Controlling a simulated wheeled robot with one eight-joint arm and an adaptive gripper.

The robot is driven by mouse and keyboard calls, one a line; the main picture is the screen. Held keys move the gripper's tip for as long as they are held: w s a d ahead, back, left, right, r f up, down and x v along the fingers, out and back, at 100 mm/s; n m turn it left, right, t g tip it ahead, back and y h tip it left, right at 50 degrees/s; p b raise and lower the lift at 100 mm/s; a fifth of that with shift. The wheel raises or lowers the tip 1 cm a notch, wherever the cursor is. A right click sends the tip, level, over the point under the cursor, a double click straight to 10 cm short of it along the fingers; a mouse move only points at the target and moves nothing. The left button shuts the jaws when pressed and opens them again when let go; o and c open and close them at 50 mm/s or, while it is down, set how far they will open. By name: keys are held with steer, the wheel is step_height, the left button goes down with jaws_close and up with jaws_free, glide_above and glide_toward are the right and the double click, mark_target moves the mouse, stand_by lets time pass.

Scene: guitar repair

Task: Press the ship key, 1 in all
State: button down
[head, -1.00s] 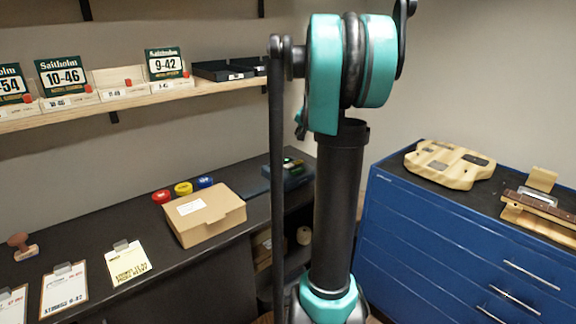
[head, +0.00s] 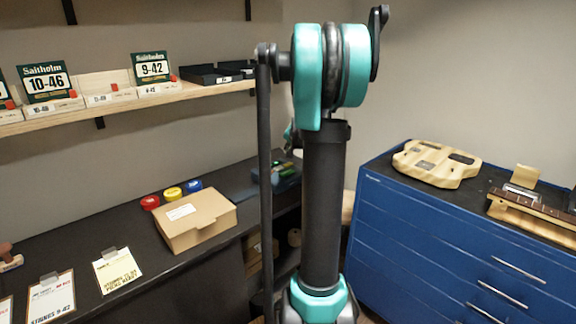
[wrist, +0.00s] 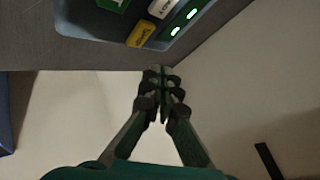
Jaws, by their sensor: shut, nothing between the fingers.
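A dark key box (head: 284,178) sits at the right end of the black counter in the head view, partly hidden behind my arm. In the wrist view the key box (wrist: 84,22) is at the top edge, cut off by the frame. It has a green key (wrist: 113,4), a white key (wrist: 162,7), a yellow key (wrist: 140,34) and two lit green lights. The lettering is too small to tell which is the ship key. My gripper (wrist: 162,80) is shut and empty, its tips below the box in the picture and apart from the keys.
A cardboard box (head: 196,222) and red, yellow and blue rolls (head: 172,193) stand on the counter left of the key box. A shelf (head: 120,98) runs above. A blue drawer cabinet (head: 440,235) with a guitar body (head: 437,163) stands at right.

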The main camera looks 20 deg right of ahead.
mark_target(289, 165)
steer(key=shift+f, duration=1.45)
steer(key=shift+f, duration=0.2)
steer(key=shift+f, duration=0.2)
stand_by(0.3)
steer(key=shift+f, duration=0.45)
stand_by(0.6)
steer(key=shift+r, duration=0.85)
steer(key=shift+r, duration=2.55)
